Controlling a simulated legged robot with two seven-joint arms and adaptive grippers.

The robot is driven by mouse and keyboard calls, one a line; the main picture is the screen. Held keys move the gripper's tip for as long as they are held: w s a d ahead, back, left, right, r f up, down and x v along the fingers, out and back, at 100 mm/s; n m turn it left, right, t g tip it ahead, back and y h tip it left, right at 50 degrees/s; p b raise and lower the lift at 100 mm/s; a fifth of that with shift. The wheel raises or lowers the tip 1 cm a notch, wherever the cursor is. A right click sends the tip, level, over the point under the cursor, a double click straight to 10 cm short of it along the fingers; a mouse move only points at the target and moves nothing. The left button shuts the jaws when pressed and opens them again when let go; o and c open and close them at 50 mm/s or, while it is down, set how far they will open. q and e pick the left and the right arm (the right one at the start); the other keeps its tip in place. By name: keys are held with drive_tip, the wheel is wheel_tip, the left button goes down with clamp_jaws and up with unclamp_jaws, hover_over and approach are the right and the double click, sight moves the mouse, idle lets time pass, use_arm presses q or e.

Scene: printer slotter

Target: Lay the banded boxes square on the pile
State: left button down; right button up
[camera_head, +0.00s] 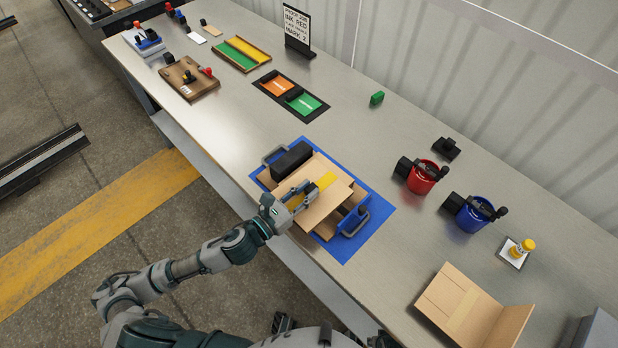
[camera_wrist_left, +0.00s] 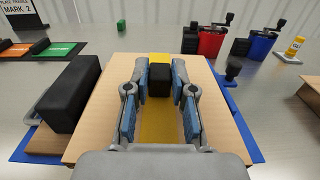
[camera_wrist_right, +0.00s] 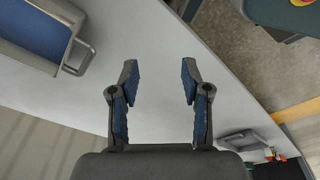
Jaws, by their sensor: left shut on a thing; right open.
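A flat tan box (camera_head: 335,187) with a yellow band (camera_head: 326,181) is above a blue mat (camera_head: 376,225), over other tan pieces at the pile. It also shows in the left wrist view (camera_wrist_left: 105,110). My left gripper (camera_head: 302,194) is shut on the black grip (camera_wrist_left: 160,83) on the band. The box covers most of what is below, so I cannot tell whether it touches the pile. A black block (camera_head: 290,160) stands at its left. A grey-handled blue holder (camera_head: 353,222) is at the mat's right. My right gripper (camera_wrist_right: 157,82) is open and empty.
An open cardboard piece (camera_head: 455,300) lies at the front right. Red (camera_head: 422,178) and blue (camera_head: 473,215) pots stand right of the mat. Orange and green plates (camera_head: 290,97) lie behind it, near a sign (camera_head: 298,30). Bare bench lies between the mat and the pots.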

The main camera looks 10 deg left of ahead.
sight(313, 178)
use_arm(q)
drive_tip(key=w, duration=0.4)
drive_tip(key=w+d, duration=0.1)
drive_tip(key=w, duration=0.2)
drive_tip(key=shift+f, duration=0.35)
drive_tip(key=f, duration=0.1)
drive_tip(key=f+b, duration=0.1)
drive_tip(key=shift+a+f, duration=0.55)
drive_tip(key=shift+f, duration=0.1)
drive_tip(key=shift+a, duration=0.15)
drive_tip(key=c, duration=1.3)
unclamp_jaws()
drive_tip(key=o, duration=0.3)
drive_tip(key=shift+d, duration=0.5)
drive_tip(key=v, duration=1)
drive_tip(key=shift+s+a+b, duration=0.2)
drive_tip(key=shift+a+b, duration=0.2)
drive_tip(key=shift+a, duration=0.05)
drive_tip(key=shift+s+a+r, duration=0.1)
drive_tip(key=shift+s+a, duration=0.15)
drive_tip(key=shift+s, duration=0.3)
drive_tip(key=shift+a, duration=0.1)
use_arm(e)
drive_tip(key=r, duration=0.1)
drive_tip(key=w+r, duration=0.1)
drive_tip(key=r, duration=0.1)
drive_tip(key=w+r, duration=0.1)
drive_tip(key=r, duration=0.1)
drive_tip(key=shift+d+r, duration=0.1)
drive_tip(key=shift+d, duration=0.1)
